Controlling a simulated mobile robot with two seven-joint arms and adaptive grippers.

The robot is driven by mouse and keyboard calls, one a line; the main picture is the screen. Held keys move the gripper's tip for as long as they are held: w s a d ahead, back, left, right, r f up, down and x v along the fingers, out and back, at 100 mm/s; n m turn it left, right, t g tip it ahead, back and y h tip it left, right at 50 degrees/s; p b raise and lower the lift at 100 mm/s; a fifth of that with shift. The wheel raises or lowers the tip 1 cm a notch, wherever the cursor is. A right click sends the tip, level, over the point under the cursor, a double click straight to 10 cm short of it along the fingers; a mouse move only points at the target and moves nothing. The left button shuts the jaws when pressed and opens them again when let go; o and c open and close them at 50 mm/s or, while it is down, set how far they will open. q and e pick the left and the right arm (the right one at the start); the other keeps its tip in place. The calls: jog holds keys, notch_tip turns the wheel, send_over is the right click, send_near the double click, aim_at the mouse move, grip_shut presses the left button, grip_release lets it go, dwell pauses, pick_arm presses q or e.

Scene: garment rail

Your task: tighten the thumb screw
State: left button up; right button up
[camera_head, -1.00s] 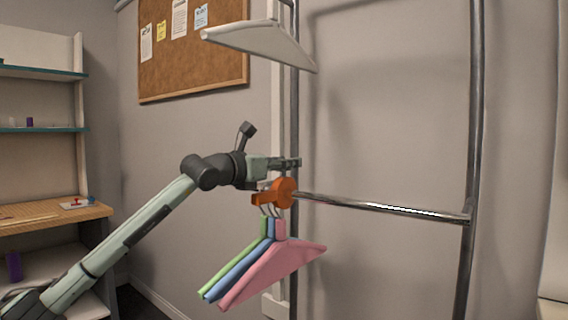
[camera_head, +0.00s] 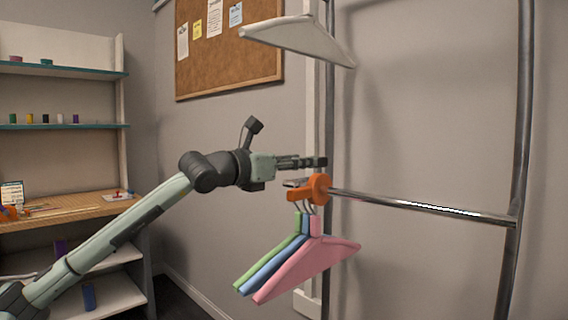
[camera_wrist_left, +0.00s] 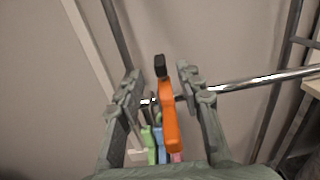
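An orange clamp (camera_head: 319,188) sits at the left end of the chrome crossbar (camera_head: 420,206). In the left wrist view the orange part (camera_wrist_left: 169,120) is long and upright with a black tip (camera_wrist_left: 160,66). I cannot tell for certain which part is the thumb screw. My left gripper (camera_head: 312,162) is just above the clamp in the head view. In the left wrist view its fingers (camera_wrist_left: 160,82) are spread on either side of the orange part, with gaps on both sides. It holds nothing. My right gripper is not in view.
Green, blue and pink hangers (camera_head: 290,268) hang close below the clamp. A white hanger-shaped piece (camera_head: 300,40) is above, by the rail's upright post (camera_head: 330,110). Shelves (camera_head: 60,127) stand at the left, and a cork board (camera_head: 225,60) is on the wall.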

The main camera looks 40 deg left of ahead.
pick_arm(q)
jog(key=s, duration=0.4)
jog(key=shift+s+a, duration=0.15)
jog(key=shift+a, duration=0.1)
jog(key=shift+s, duration=0.1)
dwell(0.4)
